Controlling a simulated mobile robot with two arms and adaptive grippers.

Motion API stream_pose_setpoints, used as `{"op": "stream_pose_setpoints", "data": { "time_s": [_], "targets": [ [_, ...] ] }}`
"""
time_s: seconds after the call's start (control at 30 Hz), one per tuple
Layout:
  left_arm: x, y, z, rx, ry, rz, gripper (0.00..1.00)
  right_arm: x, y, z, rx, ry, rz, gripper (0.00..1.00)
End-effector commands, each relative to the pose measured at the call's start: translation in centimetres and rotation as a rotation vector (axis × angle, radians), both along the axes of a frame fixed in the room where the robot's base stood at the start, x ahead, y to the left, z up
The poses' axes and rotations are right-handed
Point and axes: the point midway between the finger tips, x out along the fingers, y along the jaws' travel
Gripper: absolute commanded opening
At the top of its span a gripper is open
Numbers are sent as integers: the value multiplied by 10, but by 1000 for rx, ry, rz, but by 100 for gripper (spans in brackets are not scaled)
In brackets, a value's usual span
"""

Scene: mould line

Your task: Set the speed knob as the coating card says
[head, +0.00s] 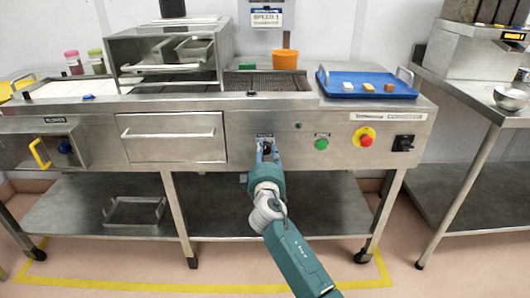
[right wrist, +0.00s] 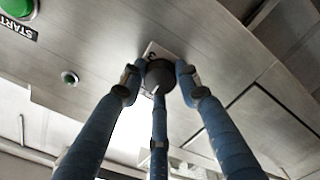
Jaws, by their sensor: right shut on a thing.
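The coating card (head: 267,18) hangs on the wall at the top centre of the head view. Its large line reads SPEED 1; the smaller print is too small to read. My right gripper (head: 267,152) reaches the front panel of the machine, below the conveyor. In the right wrist view its fingers (right wrist: 160,75) close around the dark round speed knob (right wrist: 159,76), which has a pale pointer line. The knob's scale is mostly hidden by the fingers, so its setting cannot be read. My left gripper is not in view.
Right of the knob are a green start button (head: 321,144), a red emergency button (head: 366,140) on yellow and a black switch (head: 403,143). A blue tray (head: 337,92) with small blocks and an orange cup (head: 285,60) stand on top. A closed drawer (head: 172,136) is left.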

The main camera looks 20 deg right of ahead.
Motion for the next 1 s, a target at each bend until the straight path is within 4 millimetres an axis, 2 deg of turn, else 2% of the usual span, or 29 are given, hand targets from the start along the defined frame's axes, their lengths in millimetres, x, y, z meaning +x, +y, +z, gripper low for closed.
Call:
{"op": "stream_pose_setpoints", "data": {
  "time_s": [0.03,0.07,0.13,0.43,0.57,1.0],
  "targets": [
    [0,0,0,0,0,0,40,-2,-3,-9,1,14,-7,6],
    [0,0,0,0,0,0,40,-2,-3,-9,1,14,-7,36],
    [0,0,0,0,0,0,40,-2,-3,-9,1,14,-7,50],
    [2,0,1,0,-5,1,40,-1,-1,-4,1,6,-2,51],
    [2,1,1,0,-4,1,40,-11,2,-4,1,6,-2,51],
    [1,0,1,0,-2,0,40,-94,25,-5,3,9,-4,51]
  ]
}}
